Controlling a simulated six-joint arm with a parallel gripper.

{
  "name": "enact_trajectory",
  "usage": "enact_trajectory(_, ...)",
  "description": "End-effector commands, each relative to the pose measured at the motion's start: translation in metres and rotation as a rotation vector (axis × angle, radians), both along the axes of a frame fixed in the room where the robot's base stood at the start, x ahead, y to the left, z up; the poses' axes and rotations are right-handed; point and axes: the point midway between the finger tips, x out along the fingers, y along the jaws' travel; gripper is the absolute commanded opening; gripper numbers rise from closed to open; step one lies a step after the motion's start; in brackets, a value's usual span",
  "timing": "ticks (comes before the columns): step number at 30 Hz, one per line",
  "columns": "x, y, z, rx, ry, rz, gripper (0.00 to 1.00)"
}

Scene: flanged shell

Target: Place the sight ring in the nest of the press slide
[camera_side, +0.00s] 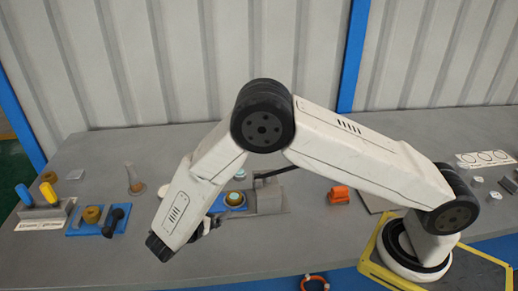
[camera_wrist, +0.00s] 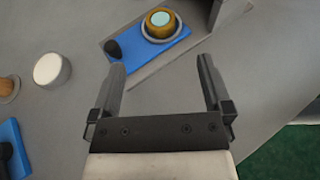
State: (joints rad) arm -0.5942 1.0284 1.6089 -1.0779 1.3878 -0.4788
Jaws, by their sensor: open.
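A brass-coloured ring with a pale blue centre (camera_wrist: 160,19), which looks like the sight ring, sits in the round grey nest (camera_wrist: 147,37) of the blue press slide (camera_wrist: 178,44). It looks level. The slide has a black knob (camera_wrist: 113,49) at its near end. In the side view the ring (camera_side: 235,198) and slide (camera_side: 222,206) show just right of my forearm. My gripper (camera_wrist: 160,64) is open with nothing between its fingers, short of the slide and apart from it. In the side view my gripper (camera_side: 208,228) is partly hidden behind my arm.
A grey press body (camera_side: 268,198) stands beside the slide. A blue fixture with a black handle (camera_side: 95,221) and a holder with blue and yellow handles (camera_side: 44,212) are further left. An orange block (camera_side: 339,194) is to the right.

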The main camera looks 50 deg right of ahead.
Motion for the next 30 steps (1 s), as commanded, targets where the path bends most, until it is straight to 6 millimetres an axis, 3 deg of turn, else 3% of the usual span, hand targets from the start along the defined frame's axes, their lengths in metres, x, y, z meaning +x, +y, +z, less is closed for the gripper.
enact_trajectory(5,-0.004,-0.007,0.003,0.041,-0.006,-0.037,1.00)
enact_trajectory(11,-0.019,-0.030,0.012,0.187,-0.035,-0.168,1.00)
enact_trajectory(21,-0.068,-0.068,0.034,0.573,-0.198,-0.557,1.00)
enact_trajectory(30,-0.109,-0.085,0.056,0.885,-0.447,-0.930,1.00)
